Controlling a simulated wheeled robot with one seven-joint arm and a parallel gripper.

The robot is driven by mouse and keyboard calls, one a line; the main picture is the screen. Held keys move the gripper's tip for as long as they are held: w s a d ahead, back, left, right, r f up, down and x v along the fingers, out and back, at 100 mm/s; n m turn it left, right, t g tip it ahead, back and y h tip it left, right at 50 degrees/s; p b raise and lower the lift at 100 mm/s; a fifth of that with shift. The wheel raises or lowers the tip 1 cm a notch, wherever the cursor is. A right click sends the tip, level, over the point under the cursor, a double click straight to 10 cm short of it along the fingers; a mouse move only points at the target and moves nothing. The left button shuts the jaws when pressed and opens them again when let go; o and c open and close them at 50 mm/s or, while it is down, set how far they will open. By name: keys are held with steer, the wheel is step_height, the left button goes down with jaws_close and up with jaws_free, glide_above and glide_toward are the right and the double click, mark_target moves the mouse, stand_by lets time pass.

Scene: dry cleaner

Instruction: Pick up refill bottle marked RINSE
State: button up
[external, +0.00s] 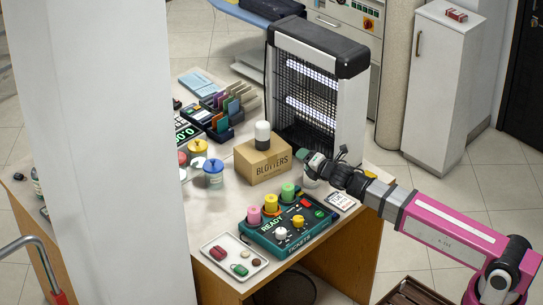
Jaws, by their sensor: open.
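My gripper (318,162), black with a greenish part near its tip, reaches in from the right over the table, between the cardboard box and the bug-lamp unit. Its jaws are open, though the fingers are small here. A small whitish object (311,180) shows just under it, mostly hidden; I cannot tell whether they touch. No RINSE marking is readable. A white container with a dark lower part (262,133) stands on the box. A small bottle (37,183) stands at the table's far left, partly cut off by the pillar. I cannot tell which is the refill bottle.
The BLOTTERS box (265,163) is left of my gripper. The tall caged lamp unit (340,100) stands behind it. A green READY TICKETS tray (290,236) with coloured pieces and a white tray (235,272) lie in front. A white pillar (110,150) blocks the left.

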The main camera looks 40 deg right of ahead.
steer(key=s+d+f+n+t+h, duration=0.1)
steer(key=s+d+n+t, duration=0.15)
steer(key=s+n, duration=0.7)
steer(key=shift+w+d+f+n+g, duration=0.15)
steer(key=shift+w+d+n, duration=0.3)
steer(key=shift+w, duration=1.75)
steer(key=shift+w+d+f+n+g, duration=0.1)
steer(key=shift+w+d+n, duration=0.3)
steer(key=shift+w, duration=1.85)
steer(key=shift+w+d+f+n+g, duration=0.15)
steer(key=shift+w+d+n, duration=0.3)
steer(key=shift+w, duration=1.75)
steer(key=shift+d, duration=0.1)
jaws_close()
